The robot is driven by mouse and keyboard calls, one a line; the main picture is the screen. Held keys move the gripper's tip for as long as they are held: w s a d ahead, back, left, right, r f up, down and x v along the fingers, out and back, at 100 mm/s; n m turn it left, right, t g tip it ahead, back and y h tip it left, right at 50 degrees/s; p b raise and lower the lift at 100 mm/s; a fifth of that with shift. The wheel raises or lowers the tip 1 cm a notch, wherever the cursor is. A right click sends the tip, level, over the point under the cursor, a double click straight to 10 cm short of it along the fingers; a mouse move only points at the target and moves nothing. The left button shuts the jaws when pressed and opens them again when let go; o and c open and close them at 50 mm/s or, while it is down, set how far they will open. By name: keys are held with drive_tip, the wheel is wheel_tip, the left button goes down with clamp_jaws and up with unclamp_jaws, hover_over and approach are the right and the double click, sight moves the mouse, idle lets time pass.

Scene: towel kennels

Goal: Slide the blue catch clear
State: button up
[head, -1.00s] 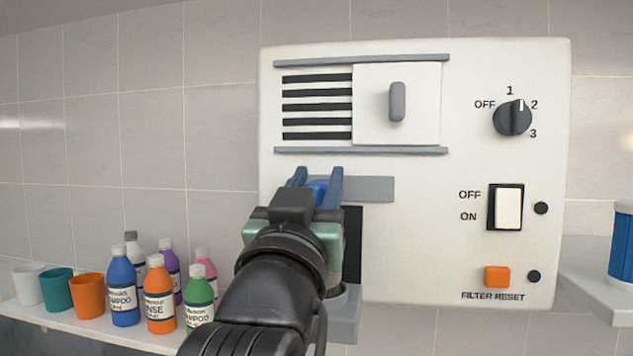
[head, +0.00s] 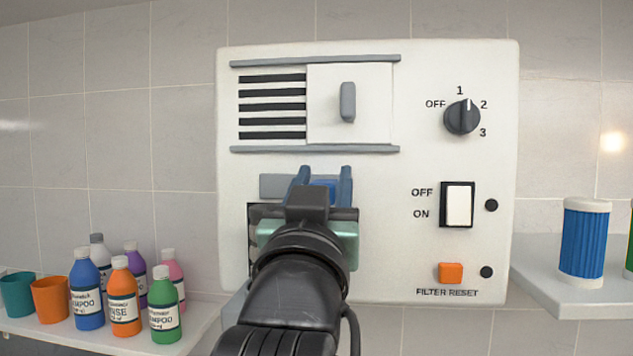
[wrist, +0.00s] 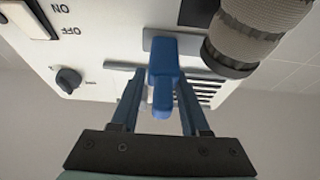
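The blue catch (head: 323,190) sits on a grey plate (head: 277,186) in the lower left of the white panel (head: 400,260). My gripper (head: 325,178) is at the catch, one finger on each side of it. In the wrist view the catch (wrist: 162,70) stands between the fingers of my gripper (wrist: 158,85). The right finger there is close against it or touching; a narrow gap shows at the left finger. The catch is near the plate's left end in that upside-down view. My wrist hides part of the dark opening (head: 254,235) below.
A ribbed grey cylinder (wrist: 235,40) is close by the catch in the wrist view. The panel carries a sliding cover (head: 375,105), a dial (head: 462,118), a rocker switch (head: 459,205) and an orange button (head: 450,272). Bottles (head: 124,300) and cups stand lower left; a blue filter (head: 584,240) stands right.

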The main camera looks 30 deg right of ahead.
drive_tip(key=shift+o, duration=0.3)
drive_tip(key=shift+s+d, duration=0.15)
drive_tip(key=shift+d, duration=0.1)
drive_tip(key=shift+a, duration=0.1)
drive_tip(key=shift+a, duration=0.1)
drive_tip(key=b+v, duration=0.6)
drive_tip(key=v, duration=0.6)
drive_tip(key=shift+s+a+f, duration=0.15)
drive_tip(key=shift+s+a, duration=0.1)
drive_tip(key=shift+a, duration=0.05)
